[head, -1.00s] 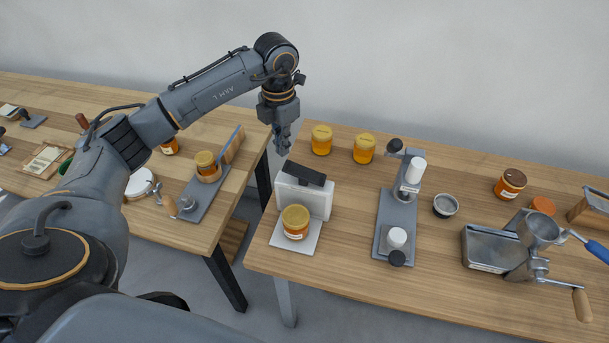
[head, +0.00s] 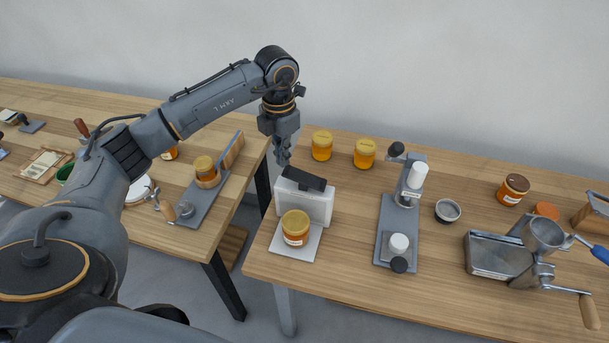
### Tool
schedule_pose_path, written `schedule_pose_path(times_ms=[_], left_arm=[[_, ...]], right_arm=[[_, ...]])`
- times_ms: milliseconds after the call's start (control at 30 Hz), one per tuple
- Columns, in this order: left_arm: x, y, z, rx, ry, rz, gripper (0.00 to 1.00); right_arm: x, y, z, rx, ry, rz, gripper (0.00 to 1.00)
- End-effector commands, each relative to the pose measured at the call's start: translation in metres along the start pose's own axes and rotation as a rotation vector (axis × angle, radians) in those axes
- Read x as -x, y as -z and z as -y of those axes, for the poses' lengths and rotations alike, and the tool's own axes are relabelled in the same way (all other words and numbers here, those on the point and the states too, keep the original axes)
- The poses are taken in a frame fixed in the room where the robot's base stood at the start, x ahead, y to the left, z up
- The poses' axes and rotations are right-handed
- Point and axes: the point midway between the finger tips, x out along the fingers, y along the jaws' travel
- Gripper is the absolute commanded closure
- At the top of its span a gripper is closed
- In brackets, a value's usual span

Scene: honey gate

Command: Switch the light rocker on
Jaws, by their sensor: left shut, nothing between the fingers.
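A white upright box (head: 308,207) stands at the left end of the right table. A dark rocker (head: 304,179) sits along its top edge; I take it for the light rocker. I cannot tell which way it is tipped or whether a light is on. A honey jar (head: 296,228) stands on the white base plate (head: 277,241) in front of the box. My left gripper (head: 283,159) points down, shut and empty, just above and behind the rocker's left end. I cannot tell whether it touches the rocker. My right gripper is not in view.
Two honey jars (head: 322,146) (head: 365,153) stand behind the box to the right. A grey lever press (head: 401,211) stands right of it, then a small metal cup (head: 447,211) and a hand-cranked mill (head: 543,237). A gap separates the left table (head: 185,238).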

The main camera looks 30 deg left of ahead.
Motion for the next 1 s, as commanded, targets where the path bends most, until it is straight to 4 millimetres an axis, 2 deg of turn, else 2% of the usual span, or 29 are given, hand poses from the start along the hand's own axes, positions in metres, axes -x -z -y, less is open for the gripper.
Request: schedule_pose_path(times_ms=[567,1000], left_arm=[[0.000,0.000,0.000,0.000,0.000,0.000,1.00],[-0.012,0.000,0.000,0.000,0.000,0.000,1.00]], right_arm=[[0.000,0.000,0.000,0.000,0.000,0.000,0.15],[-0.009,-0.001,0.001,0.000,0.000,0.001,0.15]])
